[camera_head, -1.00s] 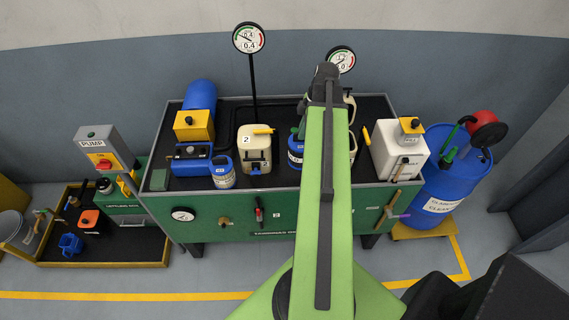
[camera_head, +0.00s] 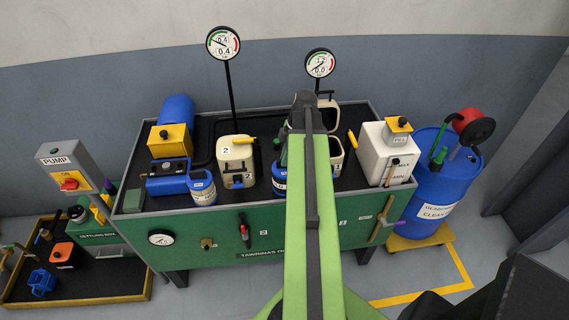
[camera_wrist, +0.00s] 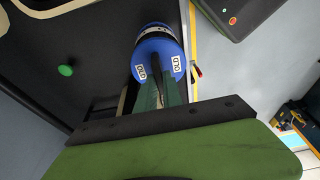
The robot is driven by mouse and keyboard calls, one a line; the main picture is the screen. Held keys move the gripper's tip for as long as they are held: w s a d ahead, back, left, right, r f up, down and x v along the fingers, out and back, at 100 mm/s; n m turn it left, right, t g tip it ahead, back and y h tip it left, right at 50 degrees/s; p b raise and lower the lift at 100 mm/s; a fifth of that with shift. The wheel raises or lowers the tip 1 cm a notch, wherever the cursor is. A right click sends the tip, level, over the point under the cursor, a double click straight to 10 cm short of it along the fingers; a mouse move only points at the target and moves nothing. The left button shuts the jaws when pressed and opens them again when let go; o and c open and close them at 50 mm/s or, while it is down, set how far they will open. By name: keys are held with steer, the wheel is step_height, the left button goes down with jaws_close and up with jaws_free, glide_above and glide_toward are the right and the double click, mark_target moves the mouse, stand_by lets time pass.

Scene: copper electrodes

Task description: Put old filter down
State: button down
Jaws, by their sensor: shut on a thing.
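The old filter (camera_wrist: 158,50) is a blue cylinder with white OLD labels, seen end-on at the top middle of the wrist view. My gripper (camera_wrist: 160,92) is shut on it, its green fingers reaching up to the blue end. A blue cylinder, which looks like the held filter (camera_head: 279,180), shows in the head view beside my green arm, over the dark top of the green bench (camera_head: 215,222). My arm hides its right side and my gripper there. I cannot tell whether the filter touches the bench top.
Left of the filter are the cream canister marked 2 (camera_head: 237,165) and another blue-and-white cylinder (camera_head: 203,188). Canister 1 (camera_head: 336,150) is partly behind my arm. A white box (camera_head: 384,155) stands on the right. A blue drum (camera_head: 436,185) stands beyond the bench's right end.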

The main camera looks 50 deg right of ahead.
steer(key=shift+f, duration=0.1)
steer(key=c, duration=1.5)
jaws_free()
steer(key=p+v, duration=1.1)
steer(key=v, duration=0.1)
steer(key=shift+r+p, duration=0.25)
steer(key=shift+p, duration=0.15)
steer(key=shift+a, duration=0.1)
